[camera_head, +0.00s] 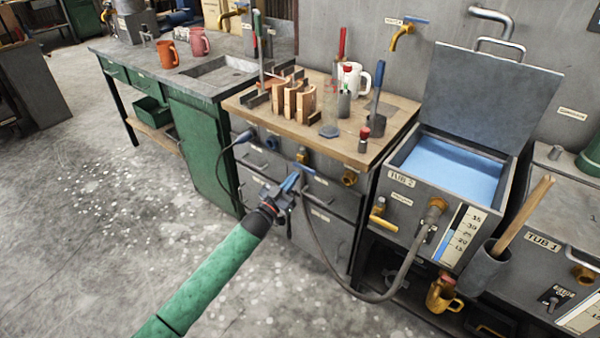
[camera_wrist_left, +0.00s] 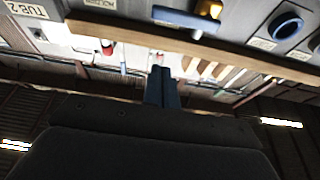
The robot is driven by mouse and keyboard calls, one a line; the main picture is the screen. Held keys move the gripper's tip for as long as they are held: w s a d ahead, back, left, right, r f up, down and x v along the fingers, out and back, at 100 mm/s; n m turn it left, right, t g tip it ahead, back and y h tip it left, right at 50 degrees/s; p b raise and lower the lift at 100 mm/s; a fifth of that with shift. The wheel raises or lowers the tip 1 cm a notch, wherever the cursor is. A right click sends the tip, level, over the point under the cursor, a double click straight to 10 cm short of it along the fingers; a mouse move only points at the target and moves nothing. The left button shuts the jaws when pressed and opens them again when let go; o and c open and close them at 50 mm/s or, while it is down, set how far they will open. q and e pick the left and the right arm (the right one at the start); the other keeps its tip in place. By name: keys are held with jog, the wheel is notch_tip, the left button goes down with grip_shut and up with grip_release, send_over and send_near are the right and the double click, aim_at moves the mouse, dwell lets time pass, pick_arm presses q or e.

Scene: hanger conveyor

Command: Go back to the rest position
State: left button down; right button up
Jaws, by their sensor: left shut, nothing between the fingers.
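My left gripper (camera_head: 290,184) is at the end of the green arm, in front of the drawer cabinet below the wooden worktop (camera_head: 372,147). Its blue fingers are shut with nothing between them. In the left wrist view the closed fingers (camera_wrist_left: 162,86) point up towards the worktop's edge. A grey hose (camera_head: 367,296) runs from the fitting on tub 2 (camera_head: 401,208) down and back up behind the gripper. Its upper end is hidden there, and I cannot tell if the gripper touches it. My right gripper is in neither view.
The worktop holds a wooden rack (camera_head: 292,98), a white mug (camera_head: 354,78) and several tools. Tub 2 stands to the right with its lid (camera_head: 490,95) raised and blue liquid inside. A green cabinet (camera_head: 205,150) stands left. The floor (camera_head: 90,230) at left is clear.

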pick_arm(q)
jog(key=shift+v, duration=1.35)
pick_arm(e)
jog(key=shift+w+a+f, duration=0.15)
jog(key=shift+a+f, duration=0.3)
